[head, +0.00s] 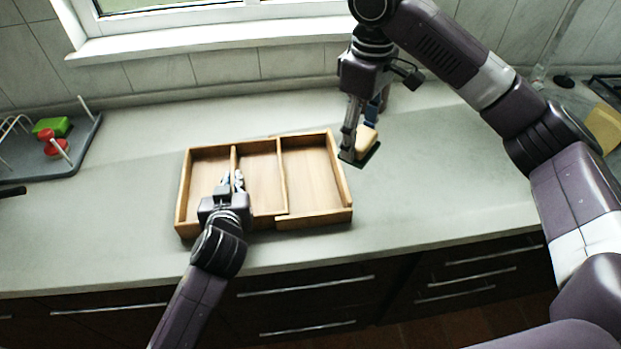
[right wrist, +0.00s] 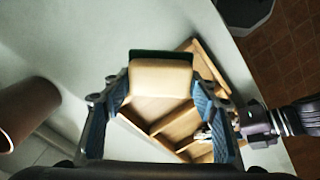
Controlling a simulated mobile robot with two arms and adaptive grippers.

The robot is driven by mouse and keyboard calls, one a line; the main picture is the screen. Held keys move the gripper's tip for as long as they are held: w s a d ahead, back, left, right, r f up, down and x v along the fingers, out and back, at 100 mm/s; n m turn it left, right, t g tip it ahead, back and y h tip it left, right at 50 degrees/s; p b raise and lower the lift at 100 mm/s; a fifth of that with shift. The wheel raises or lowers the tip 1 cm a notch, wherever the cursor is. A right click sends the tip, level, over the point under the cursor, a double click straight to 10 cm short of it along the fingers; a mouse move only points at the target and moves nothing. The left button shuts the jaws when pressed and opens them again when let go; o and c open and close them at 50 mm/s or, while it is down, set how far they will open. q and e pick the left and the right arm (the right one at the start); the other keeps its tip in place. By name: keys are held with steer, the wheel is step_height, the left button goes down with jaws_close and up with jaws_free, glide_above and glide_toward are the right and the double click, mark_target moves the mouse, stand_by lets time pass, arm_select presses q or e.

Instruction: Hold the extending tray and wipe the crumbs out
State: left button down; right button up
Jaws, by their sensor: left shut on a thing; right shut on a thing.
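The wooden extending tray (head: 335,214) lies on the grey counter, with three compartments side by side; its right section is pulled out a little. My left gripper (head: 232,180) is shut on the tray at the divider between the left and middle compartments. It also shows in the right wrist view (right wrist: 205,134). My right gripper (head: 360,150) is shut on a beige sponge (right wrist: 160,78) with a dark green scouring side. The sponge (head: 367,140) is above or beside the tray's right end, with the green side down. I cannot make out any crumbs.
A grey dish rack (head: 84,146) stands at the left with a green block (head: 52,126) and a red object (head: 52,146). A window sill (head: 220,40) runs along the back.

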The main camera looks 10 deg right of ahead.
arm_select(q)
steer(key=c, duration=2)
jaws_free()
